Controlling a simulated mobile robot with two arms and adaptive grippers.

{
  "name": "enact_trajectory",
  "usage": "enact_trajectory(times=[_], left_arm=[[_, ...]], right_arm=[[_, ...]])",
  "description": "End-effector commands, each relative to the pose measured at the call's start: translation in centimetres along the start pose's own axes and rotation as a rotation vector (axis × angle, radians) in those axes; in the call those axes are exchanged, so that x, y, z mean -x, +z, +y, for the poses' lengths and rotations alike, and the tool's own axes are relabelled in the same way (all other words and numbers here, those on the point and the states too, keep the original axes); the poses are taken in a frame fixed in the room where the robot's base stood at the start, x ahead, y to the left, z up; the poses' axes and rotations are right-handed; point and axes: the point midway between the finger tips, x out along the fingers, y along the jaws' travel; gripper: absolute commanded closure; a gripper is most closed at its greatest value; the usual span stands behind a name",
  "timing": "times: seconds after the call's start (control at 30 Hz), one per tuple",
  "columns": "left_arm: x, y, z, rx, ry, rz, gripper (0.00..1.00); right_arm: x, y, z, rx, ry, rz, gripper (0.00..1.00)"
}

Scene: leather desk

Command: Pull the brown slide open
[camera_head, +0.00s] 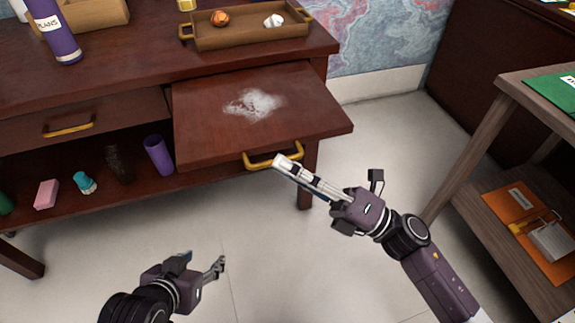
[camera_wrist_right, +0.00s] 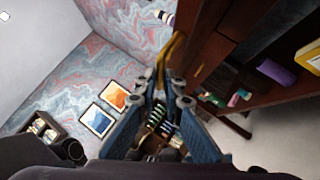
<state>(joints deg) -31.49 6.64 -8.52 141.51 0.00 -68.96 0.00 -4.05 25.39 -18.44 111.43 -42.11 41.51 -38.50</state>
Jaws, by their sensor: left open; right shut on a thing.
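The brown slide (camera_head: 205,120) is a flat reddish-brown board that sticks out from the desk front, with a patch of white powder (camera_head: 252,103) on top. A gold handle (camera_head: 258,160) is on its front edge. My right gripper (camera_head: 284,162) is shut on the handle's right part; its fingers partly hide that end. In the right wrist view the gold handle (camera_wrist_right: 168,55) runs up from between the fingertips (camera_wrist_right: 171,88). My left gripper (camera_head: 217,268) is open and empty, low over the floor, apart from the desk.
A closed drawer (camera_head: 120,112) with a gold handle is left of the slide. The shelf below holds a purple cup (camera_head: 158,155), a pink block (camera_head: 46,194) and other items. A tray (camera_head: 250,38) stands on the desk. A side table (camera_head: 520,92) is at right. Floor between is clear.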

Motion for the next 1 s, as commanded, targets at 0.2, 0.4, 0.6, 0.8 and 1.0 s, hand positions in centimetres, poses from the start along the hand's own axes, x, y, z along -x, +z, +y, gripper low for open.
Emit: enact_trajectory(times=[0.2,0.4,0.6,0.8,1.0], left_arm=[[0.0,-0.2,-0.1,0.0,-0.002,0.005,0.51],[0.0,-0.3,-0.1,0.0,-0.003,0.006,0.51],[0.0,-0.3,-0.2,0.0,-0.003,0.006,0.51],[-0.1,-0.2,-0.2,-0.002,-0.004,0.003,0.51],[-0.1,-0.1,-0.2,-0.003,-0.004,0.002,0.51]], right_arm=[[0.0,0.0,-0.1,0.0,-0.001,0.0,1.0],[0.0,0.0,-0.1,0.0,-0.001,0.0,1.0],[0.0,0.0,0.0,0.0,-0.001,0.0,0.74],[0.0,0.0,0.0,0.0,0.0,-0.001,0.74],[1.3,0.0,-0.1,-0.002,-0.003,-0.001,0.74]])
